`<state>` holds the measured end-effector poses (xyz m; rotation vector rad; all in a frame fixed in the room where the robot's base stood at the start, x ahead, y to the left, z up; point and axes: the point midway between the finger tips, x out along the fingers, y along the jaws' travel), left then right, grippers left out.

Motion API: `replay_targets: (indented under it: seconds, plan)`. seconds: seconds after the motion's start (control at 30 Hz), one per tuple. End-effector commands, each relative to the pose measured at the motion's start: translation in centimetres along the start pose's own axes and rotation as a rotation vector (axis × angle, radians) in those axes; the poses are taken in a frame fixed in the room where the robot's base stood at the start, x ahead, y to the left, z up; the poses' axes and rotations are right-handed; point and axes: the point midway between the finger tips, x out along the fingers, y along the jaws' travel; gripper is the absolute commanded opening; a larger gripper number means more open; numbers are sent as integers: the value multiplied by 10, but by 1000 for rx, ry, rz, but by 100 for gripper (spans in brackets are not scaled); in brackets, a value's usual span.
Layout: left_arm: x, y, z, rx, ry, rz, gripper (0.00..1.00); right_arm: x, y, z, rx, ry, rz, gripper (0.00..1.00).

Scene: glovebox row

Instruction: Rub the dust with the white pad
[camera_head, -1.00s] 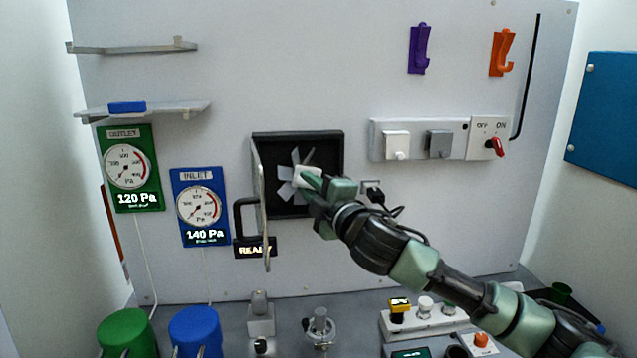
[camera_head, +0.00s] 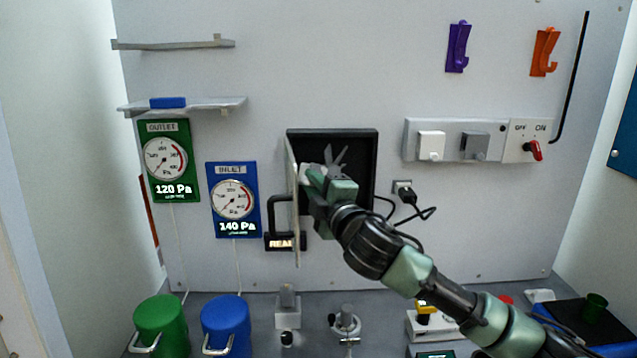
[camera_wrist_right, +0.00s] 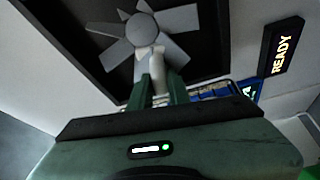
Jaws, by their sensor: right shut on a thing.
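My right gripper (camera_head: 314,178) is shut on the white pad (camera_head: 306,171), at the left part of the black-framed fan opening in the wall. In the right wrist view the pad (camera_wrist_right: 158,60) sticks out between the two green fingers (camera_wrist_right: 160,92). There it overlaps the lower edge of the hub of the grey fan (camera_wrist_right: 145,28); I cannot tell whether it touches. In the head view the gripper hides much of the fan (camera_head: 337,156). I cannot make out any dust. My left gripper is out of view.
An open door (camera_head: 293,205) stands out at the opening's left edge, close to my gripper. A READY sign (camera_head: 281,243) and a black handle are beside it. A plug (camera_head: 405,193) with a cable is to the right. Green (camera_head: 161,320) and blue (camera_head: 226,318) canisters stand below left.

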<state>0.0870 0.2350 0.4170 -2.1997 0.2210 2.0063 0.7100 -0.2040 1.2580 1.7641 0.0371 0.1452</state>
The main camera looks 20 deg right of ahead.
Motion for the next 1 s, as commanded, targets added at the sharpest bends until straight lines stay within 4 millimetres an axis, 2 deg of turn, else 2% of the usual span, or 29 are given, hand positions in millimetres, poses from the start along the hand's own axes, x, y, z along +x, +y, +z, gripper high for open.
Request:
replay_targets:
  seconds: [0.17, 0.53, 0.83, 1.0]
  plan:
    - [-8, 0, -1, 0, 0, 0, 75, 2, 6, 2, -1, -1, 0, 0]
    - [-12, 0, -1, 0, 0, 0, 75, -11, 12, 31, -1, -3, 0, 0]
    - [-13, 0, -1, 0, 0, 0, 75, -16, 14, 41, -1, -1, 1, 0]
    - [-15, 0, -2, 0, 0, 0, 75, -21, 17, 55, -1, -3, 0, 0]
